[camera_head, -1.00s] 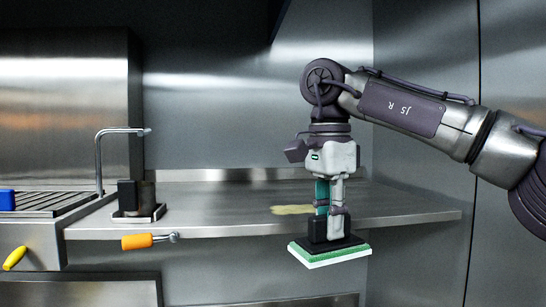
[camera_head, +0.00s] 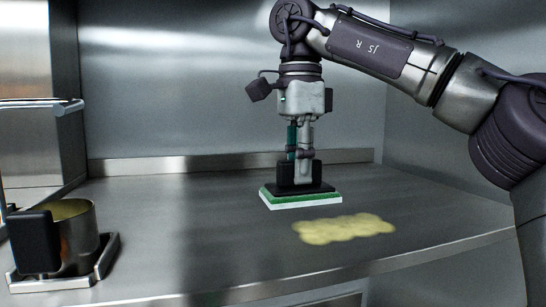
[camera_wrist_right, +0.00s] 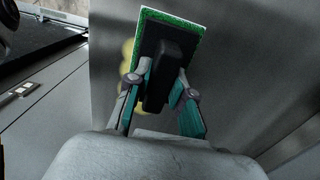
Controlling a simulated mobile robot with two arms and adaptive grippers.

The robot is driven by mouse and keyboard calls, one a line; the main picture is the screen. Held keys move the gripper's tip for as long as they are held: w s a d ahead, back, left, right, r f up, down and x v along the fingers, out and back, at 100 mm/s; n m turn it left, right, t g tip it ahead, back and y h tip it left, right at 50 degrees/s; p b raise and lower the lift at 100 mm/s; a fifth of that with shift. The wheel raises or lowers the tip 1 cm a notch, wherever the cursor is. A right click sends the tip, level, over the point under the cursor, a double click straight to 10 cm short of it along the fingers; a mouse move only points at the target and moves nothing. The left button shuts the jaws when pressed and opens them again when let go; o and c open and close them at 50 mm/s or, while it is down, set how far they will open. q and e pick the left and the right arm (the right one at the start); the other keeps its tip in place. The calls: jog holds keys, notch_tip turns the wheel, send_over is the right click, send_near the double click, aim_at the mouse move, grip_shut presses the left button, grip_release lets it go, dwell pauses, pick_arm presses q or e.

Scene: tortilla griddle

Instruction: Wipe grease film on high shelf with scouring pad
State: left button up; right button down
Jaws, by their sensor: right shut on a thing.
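The scouring pad (camera_head: 300,198) has a green and white layered base and a black handle. My right gripper (camera_head: 302,160) points down, shut on the black handle, and holds the pad level above the shelf. In the right wrist view, the fingers of my right gripper (camera_wrist_right: 160,95) grip the handle of the pad (camera_wrist_right: 150,28). The grease film (camera_head: 343,229) is a yellowish patch on the metal shelf (camera_head: 215,235), below and to the right of the pad in the head view. Part of the film (camera_wrist_right: 127,50) shows beside the pad in the wrist view. My left gripper is out of view.
A metal pot (camera_head: 75,235) with a black block-like part stands on a small tray (camera_head: 105,262) at the shelf's left. A metal pipe (camera_head: 45,106) is at the far left. A low back lip (camera_head: 200,163) and a right wall bound the shelf. The middle is clear.

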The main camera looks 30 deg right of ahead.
aim_at(306, 188)
jog(key=shift+w, duration=0.25)
jog(key=shift+s+r, duration=0.2)
jog(key=shift+s, duration=0.15)
jog(key=s, duration=0.3)
jog(key=shift+r, duration=0.2)
jog(key=f, duration=0.1)
jog(key=w+f+b, duration=0.1)
jog(key=f+b, duration=0.1)
jog(key=shift+w+f, duration=0.25)
jog(key=shift+w, duration=0.15)
jog(key=shift+s+f+b, duration=0.15)
jog(key=shift+f+b, duration=0.2)
jog(key=shift+b, duration=0.2)
jog(key=shift+s+f, duration=0.15)
jog(key=shift+f, duration=0.15)
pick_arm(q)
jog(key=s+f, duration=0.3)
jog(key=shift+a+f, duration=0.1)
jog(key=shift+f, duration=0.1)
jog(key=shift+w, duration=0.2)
